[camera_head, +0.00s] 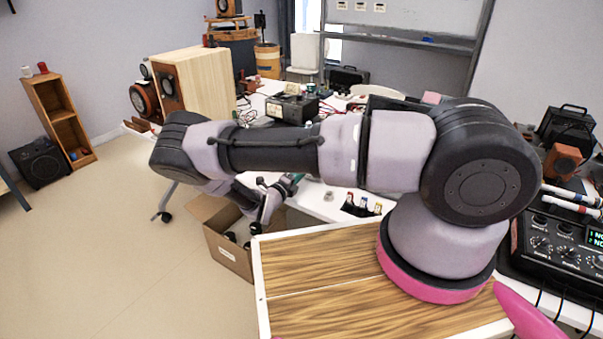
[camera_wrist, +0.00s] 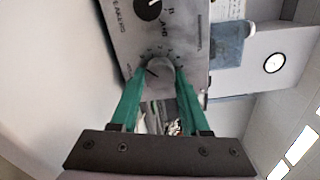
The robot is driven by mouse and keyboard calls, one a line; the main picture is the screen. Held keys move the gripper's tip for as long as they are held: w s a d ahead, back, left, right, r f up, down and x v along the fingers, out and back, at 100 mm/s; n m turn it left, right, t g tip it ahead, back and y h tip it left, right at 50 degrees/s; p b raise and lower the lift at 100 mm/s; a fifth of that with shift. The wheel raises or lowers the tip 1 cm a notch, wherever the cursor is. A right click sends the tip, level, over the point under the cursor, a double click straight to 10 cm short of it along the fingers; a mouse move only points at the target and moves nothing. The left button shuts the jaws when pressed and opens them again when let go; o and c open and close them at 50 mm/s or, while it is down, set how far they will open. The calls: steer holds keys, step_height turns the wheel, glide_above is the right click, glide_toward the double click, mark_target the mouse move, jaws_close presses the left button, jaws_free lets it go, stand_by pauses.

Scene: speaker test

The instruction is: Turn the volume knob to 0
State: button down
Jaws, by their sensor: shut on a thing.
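In the wrist view, a round grey knob (camera_wrist: 160,76) sits on a light grey panel (camera_wrist: 189,22) with small printed marks around it. A dark pointer line shows on its left side; the numbers are too blurred to read. My gripper (camera_wrist: 159,71) has its two green fingers on opposite sides of this knob, shut on it. A black knob (camera_wrist: 148,8) with a white mark is at the top edge of the same panel. In the head view, my gripper (camera_head: 291,181) is small beyond my arm, at the white table's near edge, and the knob cannot be made out.
A wood-topped bench (camera_head: 320,262) is in front of me. An open cardboard box (camera_head: 228,262) stands on the floor at its left. A large wooden speaker (camera_head: 205,82) stands at the back left. A black mixer (camera_head: 562,245) is at right. The left floor is mostly clear.

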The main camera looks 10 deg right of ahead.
steer(key=shift+c, duration=1.9)
jaws_free()
steer(key=shift+a, duration=0.15)
steer(key=v, duration=1)
steer(key=shift+s+a, duration=0.2)
steer(key=shift+s, duration=0.05)
